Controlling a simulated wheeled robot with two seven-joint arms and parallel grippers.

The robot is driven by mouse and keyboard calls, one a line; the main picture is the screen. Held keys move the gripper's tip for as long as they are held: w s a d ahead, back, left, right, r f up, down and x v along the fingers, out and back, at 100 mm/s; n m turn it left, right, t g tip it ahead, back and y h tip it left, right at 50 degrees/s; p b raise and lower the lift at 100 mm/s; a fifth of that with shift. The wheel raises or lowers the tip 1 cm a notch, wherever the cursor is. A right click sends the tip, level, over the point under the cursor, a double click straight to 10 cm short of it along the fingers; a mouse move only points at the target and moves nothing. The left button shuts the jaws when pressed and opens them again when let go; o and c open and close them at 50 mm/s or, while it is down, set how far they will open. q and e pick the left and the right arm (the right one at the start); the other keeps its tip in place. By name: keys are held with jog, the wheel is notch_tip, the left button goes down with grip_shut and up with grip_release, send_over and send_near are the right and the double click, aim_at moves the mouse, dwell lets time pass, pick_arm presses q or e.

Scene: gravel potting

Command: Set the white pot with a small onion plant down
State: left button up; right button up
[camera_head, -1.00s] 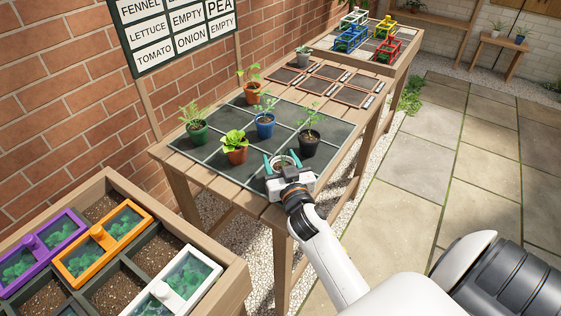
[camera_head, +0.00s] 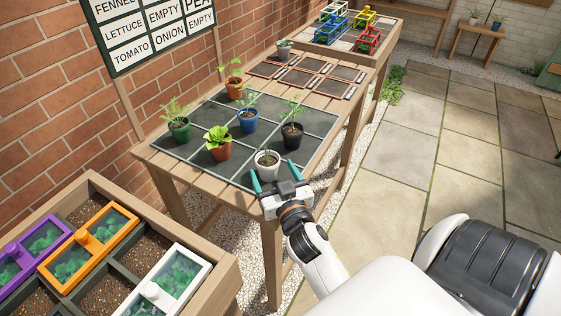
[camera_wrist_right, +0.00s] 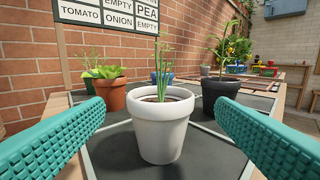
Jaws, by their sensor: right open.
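The white pot (camera_head: 267,165) with a thin green onion plant stands upright on the dark gridded mat (camera_head: 191,147), in a near square at the right. In the right wrist view the white pot (camera_wrist_right: 161,125) stands between and beyond the two teal fingers, with clear space on both sides. My right gripper (camera_head: 274,177) is open and empty just in front of the pot, at the table's near edge. It also shows in the right wrist view (camera_wrist_right: 160,140). My left gripper is not in view.
A lettuce pot (camera_head: 218,150) stands left of the white pot and a black pot (camera_head: 292,135) behind it to the right. Blue (camera_head: 248,122), green (camera_head: 179,131) and orange (camera_head: 235,90) pots stand farther back. A name board (camera_head: 152,30) leans on the brick wall.

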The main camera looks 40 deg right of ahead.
jog(key=v, duration=0.5)
dwell(0.5)
